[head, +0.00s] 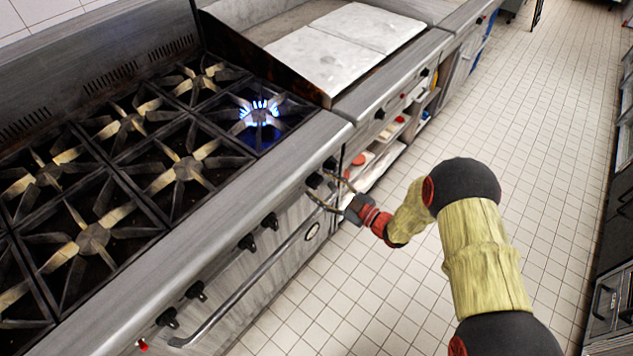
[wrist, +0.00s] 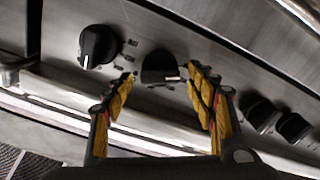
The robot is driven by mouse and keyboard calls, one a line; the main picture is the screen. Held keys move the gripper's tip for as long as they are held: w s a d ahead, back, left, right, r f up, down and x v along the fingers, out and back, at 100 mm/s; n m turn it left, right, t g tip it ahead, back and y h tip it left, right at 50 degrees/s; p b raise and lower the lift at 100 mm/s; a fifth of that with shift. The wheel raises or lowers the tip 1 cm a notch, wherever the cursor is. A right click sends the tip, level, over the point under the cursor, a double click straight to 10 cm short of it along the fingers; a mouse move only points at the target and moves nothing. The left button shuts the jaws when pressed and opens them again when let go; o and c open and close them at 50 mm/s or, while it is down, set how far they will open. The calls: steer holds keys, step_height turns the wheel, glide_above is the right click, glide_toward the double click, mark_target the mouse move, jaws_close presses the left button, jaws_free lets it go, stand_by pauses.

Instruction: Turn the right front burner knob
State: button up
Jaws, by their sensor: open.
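The black burner knobs sit on the steel front panel of the range. One knob (head: 314,181) of the rightmost pair is by my gripper (head: 326,190). In the wrist view, my gripper (wrist: 160,91) is open, with its yellow-padded fingers on either side of this black knob (wrist: 160,67), which has a white mark. I cannot tell whether the fingers touch it. The pair's other knob (head: 330,164) also shows in the wrist view (wrist: 98,46), outside the fingers. The right front burner (head: 258,112) is lit with a blue flame.
An oven handle bar (head: 250,285) runs below the knobs. More knobs (head: 270,221) line the panel to the left. A flat griddle (head: 325,58) adjoins the range at the right. The tiled floor (head: 400,300) is clear around my arm.

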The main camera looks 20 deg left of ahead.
steer(key=v, duration=0.9)
steer(key=shift+d, duration=0.2)
steer(key=shift+s, duration=0.1)
